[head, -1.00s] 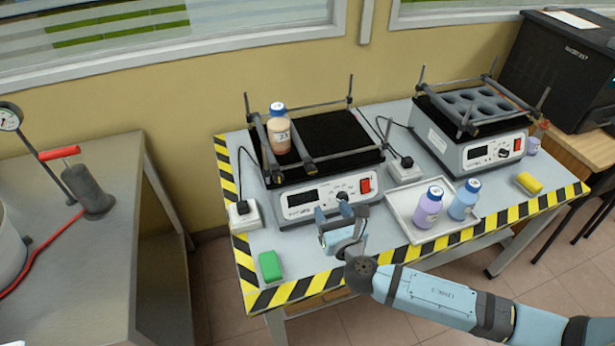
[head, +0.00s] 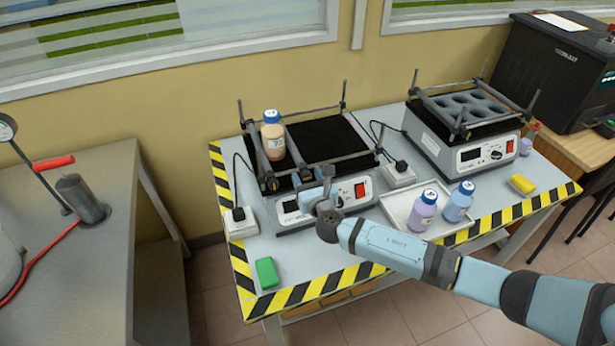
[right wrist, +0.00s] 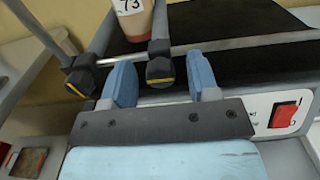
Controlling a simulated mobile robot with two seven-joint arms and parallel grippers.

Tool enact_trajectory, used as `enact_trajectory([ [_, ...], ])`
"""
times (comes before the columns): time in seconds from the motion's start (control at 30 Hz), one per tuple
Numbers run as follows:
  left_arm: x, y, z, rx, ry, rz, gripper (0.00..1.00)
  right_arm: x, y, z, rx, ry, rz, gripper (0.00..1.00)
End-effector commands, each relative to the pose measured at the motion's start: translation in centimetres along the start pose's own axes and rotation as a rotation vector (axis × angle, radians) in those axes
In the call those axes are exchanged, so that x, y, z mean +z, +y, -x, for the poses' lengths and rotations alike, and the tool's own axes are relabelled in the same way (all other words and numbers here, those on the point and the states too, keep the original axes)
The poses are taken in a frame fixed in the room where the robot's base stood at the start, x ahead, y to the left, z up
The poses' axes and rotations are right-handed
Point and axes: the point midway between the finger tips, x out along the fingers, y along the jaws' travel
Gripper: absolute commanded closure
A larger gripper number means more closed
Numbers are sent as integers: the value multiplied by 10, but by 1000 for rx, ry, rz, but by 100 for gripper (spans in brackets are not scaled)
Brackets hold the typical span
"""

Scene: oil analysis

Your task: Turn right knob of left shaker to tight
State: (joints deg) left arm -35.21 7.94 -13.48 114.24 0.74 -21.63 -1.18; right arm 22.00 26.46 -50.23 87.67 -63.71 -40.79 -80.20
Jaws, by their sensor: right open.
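The left shaker (head: 285,217) stands on the table with a black top and grey clamping bars. A blue-capped bottle (head: 273,140) with brown contents stands between two of the bars. In the right wrist view, the bars end in dark knobs with yellow marks: a left knob (right wrist: 82,78) and a right knob (right wrist: 160,68). My right gripper (right wrist: 161,80) is open, with one blue finger on each side of the right knob; I cannot tell whether they touch it. In the head view my right gripper (head: 316,186) is at the shaker's front edge, partly covering the panel. My left gripper is not in view.
A white tray (head: 402,228) with two purple and blue bottles lies right of the shaker. A second shaker (head: 477,155) stands farther right. A green block (head: 267,272) and white socket box (head: 240,222) are at the table's left. A red switch (right wrist: 284,115) is on the panel.

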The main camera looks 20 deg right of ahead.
Motion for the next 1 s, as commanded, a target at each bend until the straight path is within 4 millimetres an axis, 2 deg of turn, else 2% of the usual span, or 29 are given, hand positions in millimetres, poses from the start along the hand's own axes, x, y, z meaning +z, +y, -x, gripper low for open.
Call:
enact_trajectory([
  [0.3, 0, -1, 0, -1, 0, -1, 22, 0, 0, -2, 0, 1, 0, 45],
  [0.5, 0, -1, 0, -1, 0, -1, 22, 0, 0, -2, 0, 1, 0, 91],
  [0.53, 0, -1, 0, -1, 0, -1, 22, 0, 0, -2, 0, 1, 0, 93],
  [0.77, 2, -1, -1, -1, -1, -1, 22, -1, 0, -2, 0, 0, -15, 93],
  [1.0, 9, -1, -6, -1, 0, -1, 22, -3, 0, -2, -1, 0, -114, 93],
])
